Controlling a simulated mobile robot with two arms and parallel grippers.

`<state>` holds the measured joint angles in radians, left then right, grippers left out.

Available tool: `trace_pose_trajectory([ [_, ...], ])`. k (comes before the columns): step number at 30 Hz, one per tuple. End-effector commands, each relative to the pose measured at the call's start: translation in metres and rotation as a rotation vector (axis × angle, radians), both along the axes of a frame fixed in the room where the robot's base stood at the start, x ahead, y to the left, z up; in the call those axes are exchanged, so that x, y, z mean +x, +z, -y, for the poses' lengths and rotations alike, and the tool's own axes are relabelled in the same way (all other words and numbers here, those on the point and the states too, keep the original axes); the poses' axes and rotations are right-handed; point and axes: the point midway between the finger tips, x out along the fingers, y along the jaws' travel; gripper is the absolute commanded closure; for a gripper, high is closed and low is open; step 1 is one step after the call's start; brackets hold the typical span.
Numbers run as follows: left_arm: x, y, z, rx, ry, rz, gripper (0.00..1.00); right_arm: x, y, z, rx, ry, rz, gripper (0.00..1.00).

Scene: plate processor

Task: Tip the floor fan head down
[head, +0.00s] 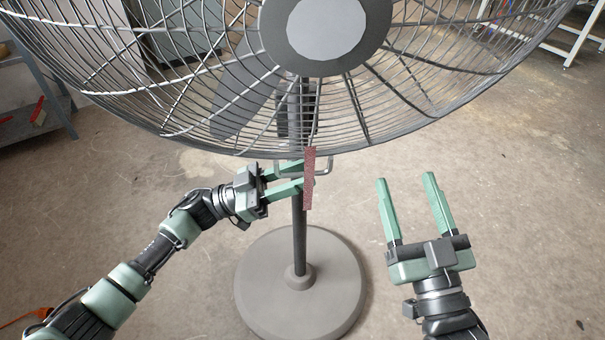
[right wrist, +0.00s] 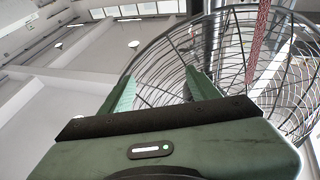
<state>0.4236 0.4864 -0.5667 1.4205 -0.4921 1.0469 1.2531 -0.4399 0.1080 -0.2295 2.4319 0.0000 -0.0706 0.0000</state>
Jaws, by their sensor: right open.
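The floor fan's head (head: 326,30), a large wire cage with a grey hub, fills the top of the head view. Its pole (head: 299,235) runs down to a round grey base (head: 262,280). A red strip (head: 309,180) hangs below the cage, in front of the pole. My left gripper (head: 300,176) is at the pole below the cage, fingers apart; the strip overlaps its tips, so contact is unclear. My right gripper (head: 405,178) is open and empty, right of the pole and below the cage. The cage (right wrist: 282,95) and strip (right wrist: 258,42) also show in the right wrist view.
A shelf (head: 30,115) stands at the far left with red items on it. A white rack (head: 575,35) stands at the top right. The concrete floor (head: 520,200) right of the fan is mostly clear. An orange object (head: 25,317) lies at the lower left.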

Motion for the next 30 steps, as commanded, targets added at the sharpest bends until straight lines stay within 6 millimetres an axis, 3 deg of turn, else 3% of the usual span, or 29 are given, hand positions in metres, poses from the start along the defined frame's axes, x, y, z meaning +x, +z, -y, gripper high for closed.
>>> trace_pose_trajectory([
  [11, 0.0013, 0.0028, 0.0072, 0.001, 0.001, -0.001, 0.69, -0.0012, 0.0037, -0.0002, 0.006, 0.001, 0.020, 0.39],
  [14, 0.0013, 0.0027, 0.0071, 0.001, 0.001, -0.001, 0.96, -0.0012, 0.0037, -0.0002, 0.006, 0.001, 0.020, 0.39],
  [15, 0.0013, 0.0026, 0.0070, 0.001, 0.002, -0.001, 1.00, -0.0012, 0.0037, -0.0002, 0.006, 0.001, 0.020, 0.39],
  [30, 0.0012, 0.0024, 0.0068, 0.001, 0.002, -0.002, 1.00, -0.0010, 0.0035, -0.0001, 0.006, 0.000, 0.019, 0.39],
])
